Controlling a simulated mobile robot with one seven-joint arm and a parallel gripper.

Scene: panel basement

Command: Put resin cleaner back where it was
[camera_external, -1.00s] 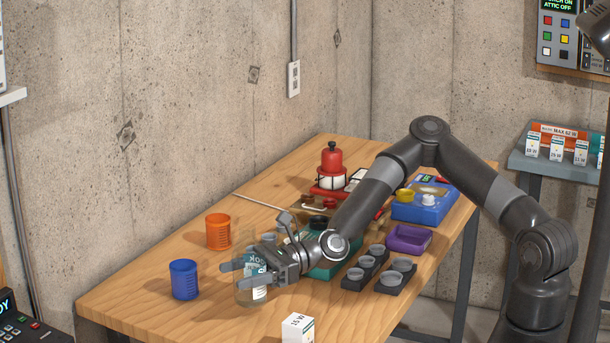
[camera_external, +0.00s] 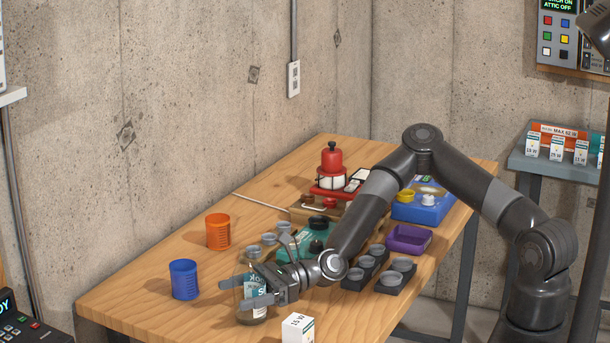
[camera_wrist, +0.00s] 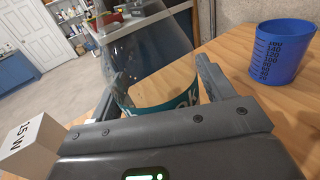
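The resin cleaner looks like the clear bottle (camera_external: 254,314) with a teal label at the front of the wooden table. My gripper (camera_external: 234,295) lies nearly level, with one finger on each side of the bottle. In the wrist view the bottle's teal label (camera_wrist: 172,97) shows between the two fingers of my gripper (camera_wrist: 160,78), which appear to touch it. The fingers hide part of the bottle in the outside view. I cannot tell whether its base touches the table.
A blue measuring cup (camera_external: 184,280) and an orange cup (camera_external: 218,231) stand left. A white box (camera_external: 297,329) is at the front edge. Dark holders with grey cups (camera_external: 391,279), a purple tray (camera_external: 409,238) and a blue case (camera_external: 424,207) lie right. Bare table (camera_external: 135,298) shows at front left.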

